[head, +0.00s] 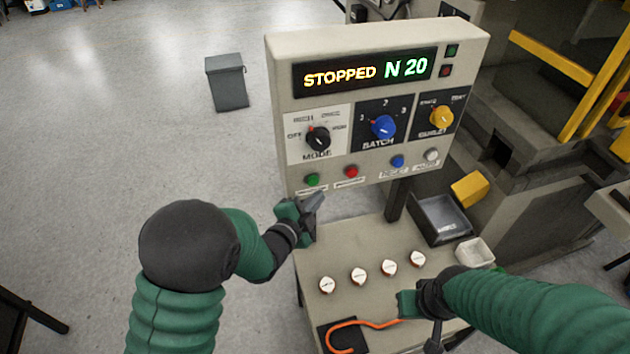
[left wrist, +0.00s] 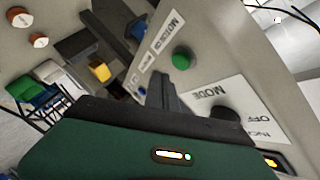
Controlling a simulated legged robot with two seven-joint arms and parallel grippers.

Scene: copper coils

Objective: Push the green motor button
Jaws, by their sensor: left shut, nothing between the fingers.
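The green button (head: 312,180) is at the lower left of the upright control panel (head: 282,120), left of a red button (head: 351,171). The panel's display reads "STOPPED N 20". My left gripper (head: 318,200) is shut and empty, just below the green button and apart from it in the head view. In the left wrist view the green button (left wrist: 181,60) shows unobstructed, just beyond the shut fingers (left wrist: 162,92). My right gripper (head: 402,304) is low over the table, near an orange hook-shaped rod (head: 362,323); its fingers are too hidden to judge.
Black, blue and yellow knobs sit above the buttons; a blue (head: 397,161) and a white button are at right. Several white round pieces (head: 358,276) stand on the table (head: 340,240). A dark tray (head: 440,222) and a white box (head: 475,252) are at right. A grey bin (head: 227,84) stands behind.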

